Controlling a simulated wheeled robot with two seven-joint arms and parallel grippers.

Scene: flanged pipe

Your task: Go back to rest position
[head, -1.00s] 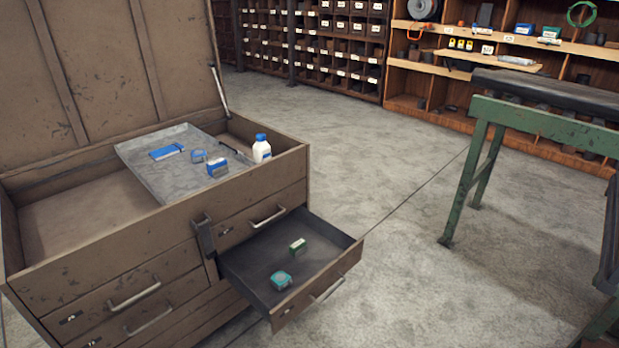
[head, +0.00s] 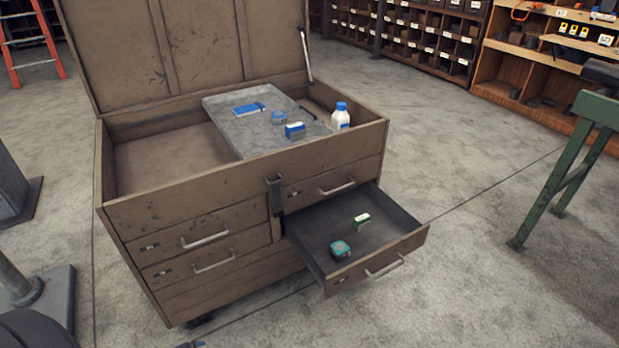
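No gripper of mine shows clearly in the head view. The brown tool chest (head: 215,212) stands ahead with its lid (head: 190,50) raised. A grey metal tray (head: 235,107) in its top holds a blue flat item (head: 249,109), a small blue and grey item (head: 279,118) and a blue and white box (head: 295,131). A white bottle with a blue cap (head: 340,118) stands right of the tray. One drawer (head: 385,258) is pulled out at the right and holds a teal tape measure (head: 341,250) and a small green and white box (head: 361,221).
A green-legged bench (head: 570,165) stands at the right. Wooden shelving (head: 530,75) and bin racks (head: 430,40) line the back. A red ladder (head: 32,45) is at the far left. Grey equipment bases (head: 45,295) stand at the left. Concrete floor is clear between chest and bench.

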